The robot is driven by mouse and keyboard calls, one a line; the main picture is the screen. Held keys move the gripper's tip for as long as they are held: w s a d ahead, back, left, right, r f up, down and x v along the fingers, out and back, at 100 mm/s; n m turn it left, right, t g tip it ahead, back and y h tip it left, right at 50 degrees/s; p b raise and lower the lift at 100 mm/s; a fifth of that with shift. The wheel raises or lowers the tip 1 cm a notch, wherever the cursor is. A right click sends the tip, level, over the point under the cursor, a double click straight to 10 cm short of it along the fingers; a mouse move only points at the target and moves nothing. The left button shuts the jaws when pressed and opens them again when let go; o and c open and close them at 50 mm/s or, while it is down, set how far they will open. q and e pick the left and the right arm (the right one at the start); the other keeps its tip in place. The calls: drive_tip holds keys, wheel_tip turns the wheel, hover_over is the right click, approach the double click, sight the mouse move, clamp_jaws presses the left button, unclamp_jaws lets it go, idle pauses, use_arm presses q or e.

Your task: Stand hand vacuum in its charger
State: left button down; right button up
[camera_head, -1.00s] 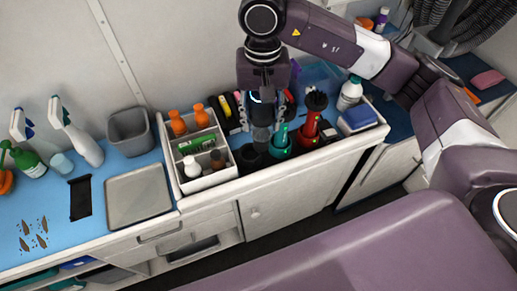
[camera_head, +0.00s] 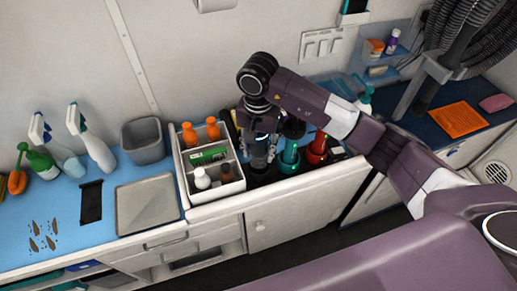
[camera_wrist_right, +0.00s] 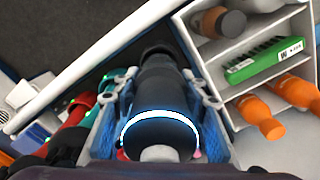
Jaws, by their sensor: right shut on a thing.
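The hand vacuum (camera_wrist_right: 158,95) is a dark cylinder with a glowing pale blue ring. It sits between the fingers of my right gripper (camera_wrist_right: 158,90) in the right wrist view, and the gripper is shut on it. The vacuum's lower end (camera_head: 258,162) points down there among dark holders. My gripper and arm partly hide this spot, and I cannot tell whether the vacuum is seated in the charger. My left gripper is not in view.
A teal tool (camera_head: 289,158) and a red tool (camera_head: 316,151) stand close to the right of the vacuum. A grey tray (camera_head: 147,203) lies further left.

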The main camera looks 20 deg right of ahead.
drive_tip(key=shift+f, duration=0.3)
drive_tip(key=shift+d, duration=0.1)
drive_tip(key=shift+f, duration=0.2)
drive_tip(key=o, duration=1.2)
drive_tip(key=shift+o, duration=0.2)
